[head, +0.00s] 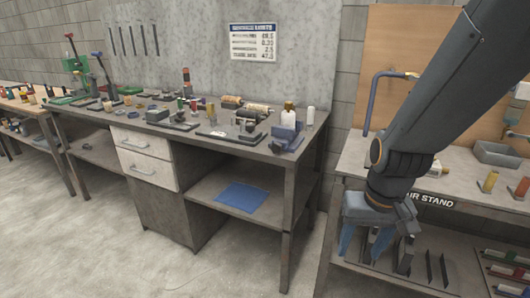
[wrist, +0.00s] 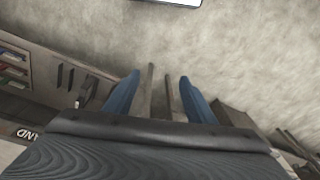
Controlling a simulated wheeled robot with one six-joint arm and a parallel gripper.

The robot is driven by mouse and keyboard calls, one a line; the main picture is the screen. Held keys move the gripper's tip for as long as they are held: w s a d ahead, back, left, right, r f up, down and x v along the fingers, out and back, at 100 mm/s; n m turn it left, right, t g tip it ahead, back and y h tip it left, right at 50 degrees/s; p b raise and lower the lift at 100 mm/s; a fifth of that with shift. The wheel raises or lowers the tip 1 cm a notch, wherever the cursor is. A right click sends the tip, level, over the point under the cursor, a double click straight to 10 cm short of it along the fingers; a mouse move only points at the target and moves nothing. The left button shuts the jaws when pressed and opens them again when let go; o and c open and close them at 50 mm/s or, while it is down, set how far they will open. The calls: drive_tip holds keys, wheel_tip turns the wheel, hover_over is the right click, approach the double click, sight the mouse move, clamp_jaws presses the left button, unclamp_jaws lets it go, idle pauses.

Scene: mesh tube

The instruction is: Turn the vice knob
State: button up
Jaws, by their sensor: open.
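A blue vice (head: 287,131) stands at the right end of the dark-topped workbench (head: 250,148) in the head view. Its knob is too small to make out for certain. My gripper (head: 365,243) hangs low at the right, pointing down in front of the neighbouring stand, well away from the vice. In the wrist view my gripper (wrist: 156,92) shows two blue fingers spread apart, with nothing held between them. The vice is not recognisable in the wrist view.
The bench carries several small tools and a white bottle (head: 289,112) close by the vice. A blue sheet (head: 242,197) lies on its lower shelf. The stand (head: 432,200) at right holds a grey tray (head: 500,154). Concrete floor (head: 120,240) in front is clear.

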drive_tip(key=w+a+r+m+t+p, duration=0.15)
drive_tip(key=w+a+t, duration=0.4)
drive_tip(key=w, duration=0.75)
drive_tip(key=w+a+m+t+p, duration=0.1)
drive_tip(key=w+a+t+p, duration=0.1)
drive_tip(key=w+a, duration=0.9)
drive_tip(key=m+t+h+p, duration=0.4)
drive_tip(key=t+h, duration=0.2)
drive_tip(key=t, duration=0.2)
approach(275, 149)
drive_tip(key=w, duration=0.1)
drive_tip(key=shift+h, duration=0.3)
drive_tip(key=shift+p+x, duration=0.75)
drive_tip(key=shift+x, duration=3.2)
drive_tip(key=shift+f, duration=0.1)
drive_tip(key=shift+m, duration=0.25)
drive_tip(key=c, duration=1)
